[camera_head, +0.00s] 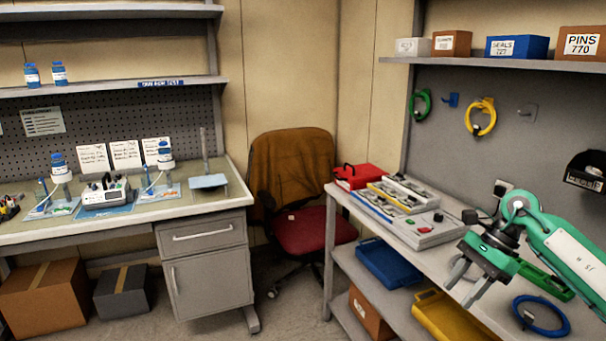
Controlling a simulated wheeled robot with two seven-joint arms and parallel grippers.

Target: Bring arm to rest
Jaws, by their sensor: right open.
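My right arm comes in from the right edge of the head view, green and grey. My right gripper (466,283) is open, with two grey fingers pointing down and to the left above the right-hand bench (403,262). Nothing shows between its fingers. It is in front of the grey device (425,230) on that bench and looks apart from it. My left gripper does not show.
The right bench also bears a red case (358,176), trays of parts (405,194) and a coiled blue cable (540,316). A red office chair (303,232) stands between the benches. The left bench holds a white pump (104,193) and blue-capped bottles (60,168).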

